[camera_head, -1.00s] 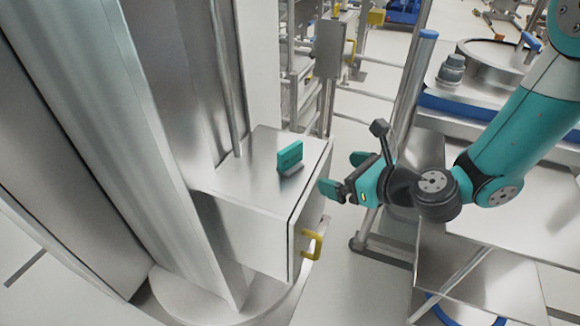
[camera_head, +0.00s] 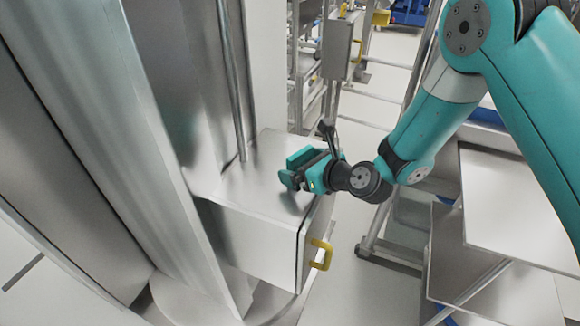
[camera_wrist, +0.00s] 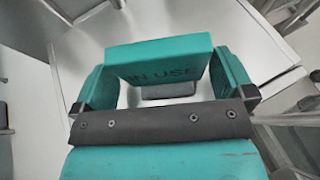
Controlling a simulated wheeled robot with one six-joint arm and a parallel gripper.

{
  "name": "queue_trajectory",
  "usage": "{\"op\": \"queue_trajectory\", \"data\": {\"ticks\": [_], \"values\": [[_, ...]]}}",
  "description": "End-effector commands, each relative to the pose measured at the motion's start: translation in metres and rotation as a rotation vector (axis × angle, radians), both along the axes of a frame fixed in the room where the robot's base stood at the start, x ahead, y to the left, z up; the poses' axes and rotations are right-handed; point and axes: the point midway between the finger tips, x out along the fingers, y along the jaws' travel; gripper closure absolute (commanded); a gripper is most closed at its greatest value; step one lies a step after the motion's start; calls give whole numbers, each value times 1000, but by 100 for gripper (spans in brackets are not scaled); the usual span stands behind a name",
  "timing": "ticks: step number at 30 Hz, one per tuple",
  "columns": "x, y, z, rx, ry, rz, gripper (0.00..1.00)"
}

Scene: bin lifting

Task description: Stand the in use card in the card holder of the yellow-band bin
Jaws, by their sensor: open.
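The teal card with "IN USE" on it (camera_wrist: 160,62) stands upright in a small dark grey base on a bare steel top, between my gripper's fingers in the wrist view. A gap shows beside each finger, and neither visibly grips it. In the head view the card (camera_head: 303,156) is partly hidden by my gripper (camera_head: 298,172), which is open around it from the right. My gripper also shows in the wrist view (camera_wrist: 165,82). I do not see a bin with a yellow band or its card holder in these frames.
A tall steel column (camera_head: 130,130) rises close on the left. Steel plates (camera_head: 520,205) lie below my arm on the right.

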Motion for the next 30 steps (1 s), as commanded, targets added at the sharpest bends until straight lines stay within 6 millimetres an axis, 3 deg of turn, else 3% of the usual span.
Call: {"op": "queue_trajectory", "data": {"ticks": [11,17,20,30], "values": [[5,8,-6,0,0,-6,0],[5,9,-6,0,0,-4,44],[5,8,-6,0,0,-5,49],[6,6,3,0,-1,-7,49]]}}
